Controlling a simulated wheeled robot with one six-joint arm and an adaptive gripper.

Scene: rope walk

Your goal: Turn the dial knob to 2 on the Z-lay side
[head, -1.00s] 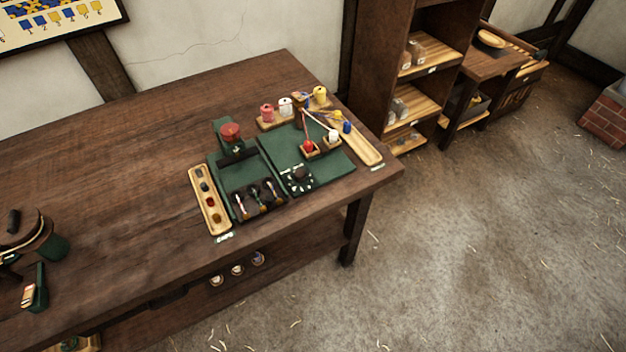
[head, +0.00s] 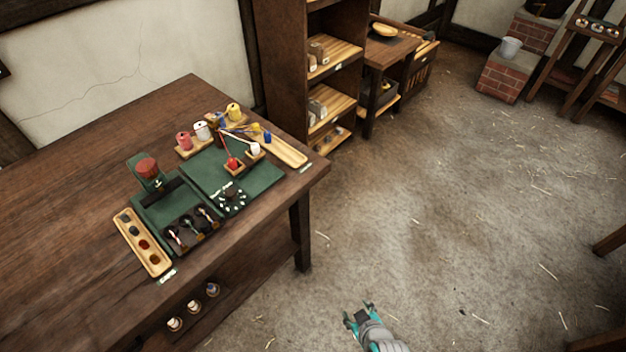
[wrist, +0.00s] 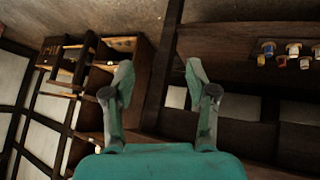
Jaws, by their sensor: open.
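The dial knob (head: 231,197) is a small dark round knob ringed by white marks, on the front edge of the green board (head: 207,172) on the wooden workbench (head: 62,222). The numbers and side labels are too small to read, so I cannot tell its setting. My gripper (head: 358,311) is teal and grey, low over the floor to the right of the bench, well apart from the knob. In the wrist view my gripper (wrist: 160,82) has its two fingers spread with nothing between them. The knob is not in the wrist view.
Small spools (head: 194,307) sit on the bench's lower shelf. A shelf unit (head: 330,75) stands behind. The floor (head: 440,220) to the right is clear.

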